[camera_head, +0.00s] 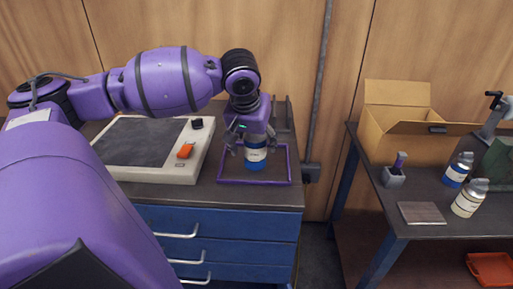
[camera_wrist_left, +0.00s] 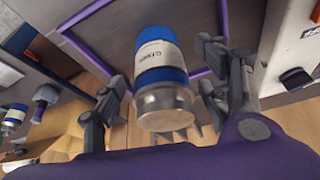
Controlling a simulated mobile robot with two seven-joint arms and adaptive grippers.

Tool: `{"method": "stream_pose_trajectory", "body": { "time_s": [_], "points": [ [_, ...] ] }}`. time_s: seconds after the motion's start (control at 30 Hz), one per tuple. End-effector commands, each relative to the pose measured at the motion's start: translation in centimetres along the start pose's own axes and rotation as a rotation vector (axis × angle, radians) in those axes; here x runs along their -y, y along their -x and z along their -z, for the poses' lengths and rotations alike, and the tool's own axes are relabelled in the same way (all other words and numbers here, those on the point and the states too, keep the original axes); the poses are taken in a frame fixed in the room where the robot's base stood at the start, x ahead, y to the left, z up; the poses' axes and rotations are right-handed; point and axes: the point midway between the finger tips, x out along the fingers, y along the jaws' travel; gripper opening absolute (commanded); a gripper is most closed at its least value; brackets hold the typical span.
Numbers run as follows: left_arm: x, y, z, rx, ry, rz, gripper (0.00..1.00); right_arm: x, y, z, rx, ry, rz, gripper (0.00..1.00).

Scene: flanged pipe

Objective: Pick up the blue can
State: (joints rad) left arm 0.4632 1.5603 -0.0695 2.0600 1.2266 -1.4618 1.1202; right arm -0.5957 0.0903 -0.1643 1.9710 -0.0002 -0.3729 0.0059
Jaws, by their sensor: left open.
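The blue can (camera_head: 255,156) has a white label band and stands upright inside a purple square outline on the blue drawer cabinet. It also shows in the left wrist view (camera_wrist_left: 160,62), with its metal lid end towards me. My left gripper (camera_head: 250,140) is above the can, pointing down. In the left wrist view its two fingers (camera_wrist_left: 165,100) are spread on either side of the can's lid end, with visible gaps. The can's top is partly hidden by the gripper in the head view. My right gripper is not in view.
A pale panel device (camera_head: 205,150) with an orange switch (camera_head: 185,151) lies left of the outline. A grey pipe (camera_head: 319,90) runs up the wall. The right-hand table holds a cardboard box (camera_head: 395,135) and two bottles (camera_head: 458,170) (camera_head: 469,199).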

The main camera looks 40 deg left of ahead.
Motion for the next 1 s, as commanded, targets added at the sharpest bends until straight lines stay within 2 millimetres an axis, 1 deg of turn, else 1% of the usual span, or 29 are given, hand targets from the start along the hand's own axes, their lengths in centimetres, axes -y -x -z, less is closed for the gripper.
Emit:
{"method": "stream_pose_trajectory", "body": {
  "time_s": [0.03, 0.1, 0.17, 0.23, 0.4, 0.47, 0.87, 1.0],
  "points": [
    [0.0, -1.1, -0.2, 0.006, 0.001, 0.001, 0.68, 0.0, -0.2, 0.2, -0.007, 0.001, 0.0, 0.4],
    [0.0, -2.2, -0.1, 0.005, 0.002, 0.001, 0.68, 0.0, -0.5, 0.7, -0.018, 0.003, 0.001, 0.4],
    [0.0, -2.9, -0.1, 0.004, 0.001, 0.001, 0.68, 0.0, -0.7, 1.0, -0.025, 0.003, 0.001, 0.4],
    [0.0, -3.2, -0.1, 0.003, 0.001, 0.0, 0.68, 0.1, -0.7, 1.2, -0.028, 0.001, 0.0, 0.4],
    [0.0, -3.1, 0.0, 0.0, 0.0, 0.0, 0.68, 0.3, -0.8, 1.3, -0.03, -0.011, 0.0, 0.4],
    [0.0, -3.1, 0.0, 0.001, 0.0, 0.0, 0.61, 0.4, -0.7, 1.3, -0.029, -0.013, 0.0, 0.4],
    [0.0, -3.1, 0.0, 0.001, 0.0, 0.0, 0.09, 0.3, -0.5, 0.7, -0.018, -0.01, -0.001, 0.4],
    [0.0, -3.0, 0.0, -0.001, 0.0, 0.0, 0.08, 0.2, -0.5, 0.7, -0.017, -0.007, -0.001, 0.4]
  ]
}}
